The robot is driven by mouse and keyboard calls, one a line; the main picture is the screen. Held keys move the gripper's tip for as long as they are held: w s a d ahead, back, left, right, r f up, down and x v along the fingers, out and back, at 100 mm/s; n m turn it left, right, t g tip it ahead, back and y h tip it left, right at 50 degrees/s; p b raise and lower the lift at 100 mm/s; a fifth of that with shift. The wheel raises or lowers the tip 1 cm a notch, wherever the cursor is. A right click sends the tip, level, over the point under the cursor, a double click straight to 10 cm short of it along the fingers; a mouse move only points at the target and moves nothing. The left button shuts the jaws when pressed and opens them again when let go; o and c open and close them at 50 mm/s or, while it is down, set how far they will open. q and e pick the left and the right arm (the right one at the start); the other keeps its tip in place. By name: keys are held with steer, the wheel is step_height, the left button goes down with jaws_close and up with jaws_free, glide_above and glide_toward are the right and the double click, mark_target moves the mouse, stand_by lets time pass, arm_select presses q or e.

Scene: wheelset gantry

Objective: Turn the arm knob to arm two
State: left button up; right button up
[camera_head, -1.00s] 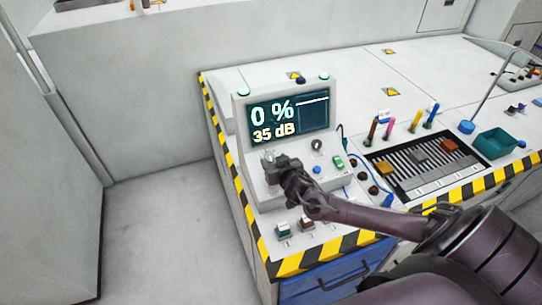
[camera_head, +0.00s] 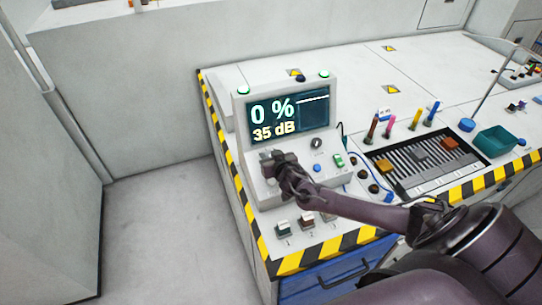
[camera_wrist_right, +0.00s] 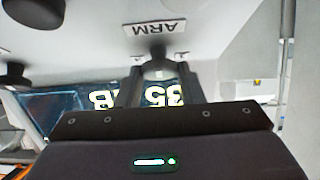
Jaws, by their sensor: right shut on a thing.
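The arm knob (camera_wrist_right: 157,66) is a grey round knob below an upside-down ARM label (camera_wrist_right: 155,28) in the right wrist view. My right gripper (camera_wrist_right: 158,78) has one finger on each side of it and is shut on it. In the head view my right gripper (camera_head: 270,160) is at the left of the sloped console panel (camera_head: 253,180) and hides the knob. The knob's pointer and the setting it points to cannot be made out. My left gripper is not in view.
The console screen (camera_head: 290,116) reads 0 % and 35 dB. Small switches (camera_head: 283,227) stand in front. A slatted tray (camera_head: 420,170) lies to the right.

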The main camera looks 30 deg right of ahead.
steer(key=shift+m, duration=0.3)
steer(key=shift+a+f+m+h, duration=0.1)
steer(key=shift+a+m+h, duration=0.05)
steer(key=shift+m+h, duration=0.8)
steer(key=m+h, duration=0.1)
steer(key=m+g+b, duration=0.1)
steer(key=m, duration=0.1)
steer(key=shift+w+a+g+h, duration=0.1)
steer(key=shift+g+h, duration=0.2)
steer(key=shift+h, duration=0.05)
steer(key=shift+m+g+h+b, duration=0.35)
steer(key=shift+m+g+h, duration=0.3)
steer(key=shift+m, duration=0.6)
steer(key=shift+m+g+h+b, duration=0.35)
steer(key=shift+m+g+h, duration=0.3)
steer(key=shift+m, duration=0.55)
steer(key=o, duration=0.9)
steer(key=shift+r, duration=0.2)
steer(key=shift+o, duration=0.2)
